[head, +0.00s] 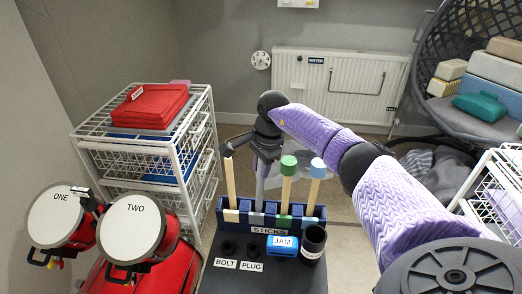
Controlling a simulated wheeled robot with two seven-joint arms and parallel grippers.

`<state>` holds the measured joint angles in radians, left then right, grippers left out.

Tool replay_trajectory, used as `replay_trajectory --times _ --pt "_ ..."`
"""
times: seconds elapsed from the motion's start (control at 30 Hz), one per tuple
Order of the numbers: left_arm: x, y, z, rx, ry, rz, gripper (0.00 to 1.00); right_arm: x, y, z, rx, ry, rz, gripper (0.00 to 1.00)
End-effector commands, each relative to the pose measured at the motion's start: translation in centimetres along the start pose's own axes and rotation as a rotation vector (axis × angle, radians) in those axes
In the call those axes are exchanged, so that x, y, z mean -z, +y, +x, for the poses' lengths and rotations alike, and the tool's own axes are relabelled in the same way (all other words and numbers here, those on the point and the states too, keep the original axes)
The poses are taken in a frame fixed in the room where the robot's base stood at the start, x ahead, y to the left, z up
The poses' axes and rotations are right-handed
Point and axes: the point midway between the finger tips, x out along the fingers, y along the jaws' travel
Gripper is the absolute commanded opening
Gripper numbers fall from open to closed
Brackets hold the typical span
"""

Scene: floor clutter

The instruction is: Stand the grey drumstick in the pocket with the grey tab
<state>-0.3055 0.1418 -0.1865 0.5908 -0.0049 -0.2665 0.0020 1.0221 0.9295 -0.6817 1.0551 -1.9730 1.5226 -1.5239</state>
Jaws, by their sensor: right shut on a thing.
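The grey drumstick (260,184) stands about upright above the blue stick holder (272,229), which is labelled STICKS. Its lower end is at the pocket with the grey tab (256,219), second from the left; I cannot tell how deep it sits. My right gripper (266,152) is shut around the upper part of this drumstick and hides its top. My left gripper is not in view.
Close by in the holder stand a pale stick (231,184), a green-headed stick (288,168) and a blue-headed stick (317,170). A blue JAM box (282,246) and a black cup (313,243) stand in front. Two drums (130,224) and a white wire rack (190,150) are left.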

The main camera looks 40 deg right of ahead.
Motion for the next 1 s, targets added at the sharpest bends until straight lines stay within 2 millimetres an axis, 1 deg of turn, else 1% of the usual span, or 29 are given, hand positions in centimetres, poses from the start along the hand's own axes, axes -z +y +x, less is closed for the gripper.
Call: replay_trajectory --times 0.1,0.13,0.3,0.57,0.63,0.67,0.8,0.9,1.0 --pt "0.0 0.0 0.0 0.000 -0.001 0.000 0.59 0.0 0.0 -0.1 0.000 0.000 0.000 0.00" --pt "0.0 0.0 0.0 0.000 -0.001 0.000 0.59 0.0 0.0 -0.1 0.001 0.000 0.000 0.35" --pt "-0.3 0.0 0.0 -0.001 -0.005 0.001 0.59 0.0 0.0 -0.1 0.000 0.000 0.000 0.70" --pt "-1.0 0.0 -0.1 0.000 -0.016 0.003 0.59 0.0 0.0 -0.1 0.000 0.000 0.000 0.70" --pt "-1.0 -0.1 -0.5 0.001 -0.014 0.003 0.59 0.0 -0.1 -0.9 0.003 0.000 0.000 0.70" --pt "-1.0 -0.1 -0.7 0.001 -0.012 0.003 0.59 0.0 -0.1 -1.5 0.004 0.000 0.000 0.70" --pt "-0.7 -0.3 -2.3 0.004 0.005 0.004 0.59 0.0 -0.1 -5.4 0.007 0.001 0.001 0.70" --pt "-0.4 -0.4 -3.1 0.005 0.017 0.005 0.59 0.0 -0.1 -7.8 0.006 0.001 0.000 0.70" --pt "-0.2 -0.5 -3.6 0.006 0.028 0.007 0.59 0.0 -0.1 -9.3 0.003 0.000 0.000 0.70"
